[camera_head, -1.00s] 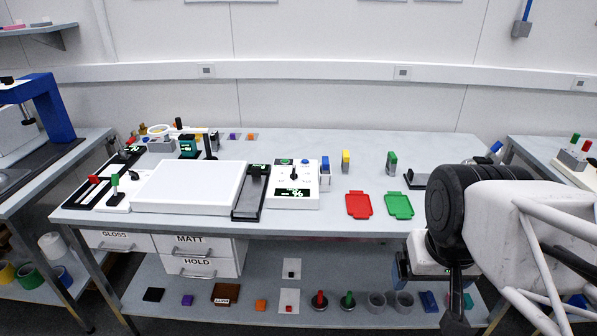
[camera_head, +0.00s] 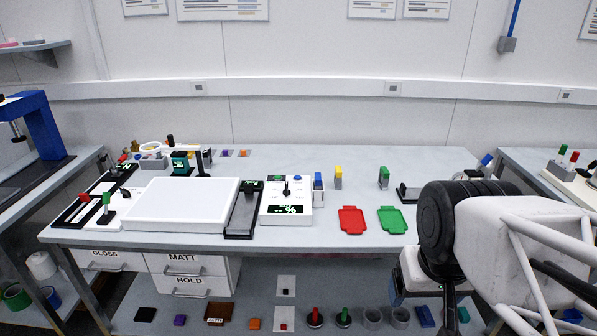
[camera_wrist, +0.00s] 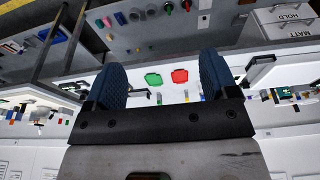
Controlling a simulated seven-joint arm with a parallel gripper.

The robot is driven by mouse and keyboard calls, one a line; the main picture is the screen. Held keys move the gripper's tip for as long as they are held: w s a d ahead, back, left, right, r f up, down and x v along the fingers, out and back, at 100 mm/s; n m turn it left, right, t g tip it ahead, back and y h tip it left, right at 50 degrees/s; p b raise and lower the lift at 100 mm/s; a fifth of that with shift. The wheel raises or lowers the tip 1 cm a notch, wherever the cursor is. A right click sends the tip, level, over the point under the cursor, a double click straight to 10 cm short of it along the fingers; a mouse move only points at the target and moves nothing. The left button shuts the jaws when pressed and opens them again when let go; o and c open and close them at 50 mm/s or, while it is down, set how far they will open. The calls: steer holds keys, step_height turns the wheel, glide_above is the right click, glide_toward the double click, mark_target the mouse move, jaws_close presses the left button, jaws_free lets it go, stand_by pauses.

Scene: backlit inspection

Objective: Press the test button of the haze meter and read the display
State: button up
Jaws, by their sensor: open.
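The display shows a bright "%" with marks too small to read surely. My gripper is open and empty, its two blue pads apart in the wrist view (camera_wrist: 161,65). In the head view my arm is at the right, clear of the instrument. I cannot pick the instrument out in the wrist view.
A large white panel (camera_head: 180,205) and a black slotted unit (camera_head: 243,212) lie left of the instrument. A red tray (camera_head: 352,220) and a green tray (camera_head: 392,220) lie to its right. Blue, yellow and green blocks stand behind.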

jaws_close()
stand_by(1.4)
